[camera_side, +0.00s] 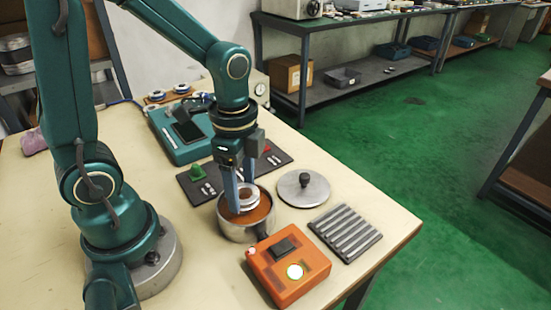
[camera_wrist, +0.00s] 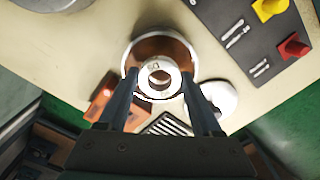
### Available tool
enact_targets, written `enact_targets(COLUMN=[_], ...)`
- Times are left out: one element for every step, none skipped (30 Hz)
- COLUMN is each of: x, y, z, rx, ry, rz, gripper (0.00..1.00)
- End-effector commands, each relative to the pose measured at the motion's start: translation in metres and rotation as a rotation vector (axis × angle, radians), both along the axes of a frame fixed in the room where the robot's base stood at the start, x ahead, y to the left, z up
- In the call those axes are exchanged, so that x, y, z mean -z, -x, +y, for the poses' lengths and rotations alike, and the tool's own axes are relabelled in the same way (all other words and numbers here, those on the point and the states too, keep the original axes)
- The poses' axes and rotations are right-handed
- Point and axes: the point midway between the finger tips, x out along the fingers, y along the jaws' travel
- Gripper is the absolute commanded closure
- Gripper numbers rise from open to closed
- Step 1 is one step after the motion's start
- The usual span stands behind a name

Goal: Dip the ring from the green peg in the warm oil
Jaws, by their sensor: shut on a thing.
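My gripper (camera_side: 247,188) points down over the metal pot (camera_side: 233,230) and is shut on a pale metal ring (camera_side: 248,200). In the wrist view the ring (camera_wrist: 147,82) sits between my two fingertips (camera_wrist: 158,82), its round hole facing the camera. The pot (camera_wrist: 194,55) holds brown-orange oil (camera_side: 262,209). The ring shows within the pot's mouth; I cannot tell whether its underside touches the oil. The green peg (camera_side: 197,172) stands on the dark board (camera_side: 225,180), with no ring visible on it.
A round lid (camera_side: 318,190) with a dark knob lies right of the pot. A ridged grey rack (camera_side: 345,233) and an orange box (camera_side: 310,282) lie in front. Red (camera_wrist: 293,47) and yellow (camera_wrist: 268,8) pegs stand on the board. A teal device (camera_side: 168,137) is behind.

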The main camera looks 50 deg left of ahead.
Motion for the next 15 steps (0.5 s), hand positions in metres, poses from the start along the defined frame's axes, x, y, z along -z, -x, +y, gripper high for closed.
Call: enact_targets(x=[0.002,0.002,0.004,0.004,0.005,0.006,0.007,0.008,0.009,0.010,0.011,0.012,0.013,0.014,0.015], y=[0.000,0.000,0.000,0.000,0.000,0.000,0.000,0.000,0.000,0.000,0.000,0.000,0.000,0.000,0.000], z=[0.000,0.000,0.000,0.000,0.000,0.000,0.000,0.000,0.000,0.000,0.000,0.000,0.000,0.000,0.000], rx=[0.000,0.000,0.000,0.000,0.000,0.000,0.000,0.000,0.000,0.000,0.000,0.000,0.000,0.000,0.000], ry=[0.000,0.000,0.000,0.000,0.000,0.000,0.000,0.000,0.000,0.001,0.001,0.000,0.000,0.000,0.000], rz=[0.000,0.000,0.000,0.000,0.000,0.000,0.000,0.000,0.000,0.001,0.001,0.000,0.000,0.000,0.000], gripper=[1.00,1.00,1.00,1.00,1.00,1.00,1.00,1.00,1.00,1.00,1.00,1.00,1.00,1.00,1.00])
